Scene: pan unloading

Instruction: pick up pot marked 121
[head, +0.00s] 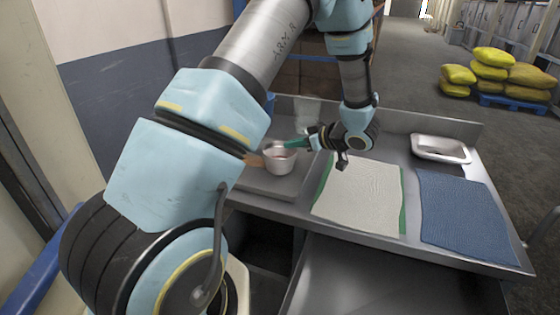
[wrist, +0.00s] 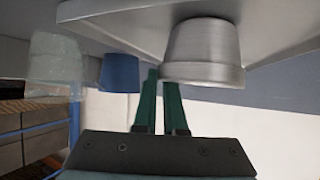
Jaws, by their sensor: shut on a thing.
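A small metal pot (head: 281,163) stands on the raised grey tray area at the left of the steel bench, with a brownish handle-like piece (head: 254,160) beside it. Its inside looks reddish. My gripper (head: 291,144) comes in from the right with its green fingers at the pot's rim, shut on the pot. In the wrist view the fingers (wrist: 162,80) touch or overlap the edge of the silver pot (wrist: 204,52), and the exact contact is hidden. No number is readable on the pot.
A white cloth (head: 360,195) on a green one and a blue cloth (head: 462,215) lie on the bench to the right. A metal tray (head: 440,149) sits behind them. A blue container (wrist: 120,73) and a translucent one (wrist: 55,68) show in the wrist view. Yellow sacks (head: 490,72) are far right.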

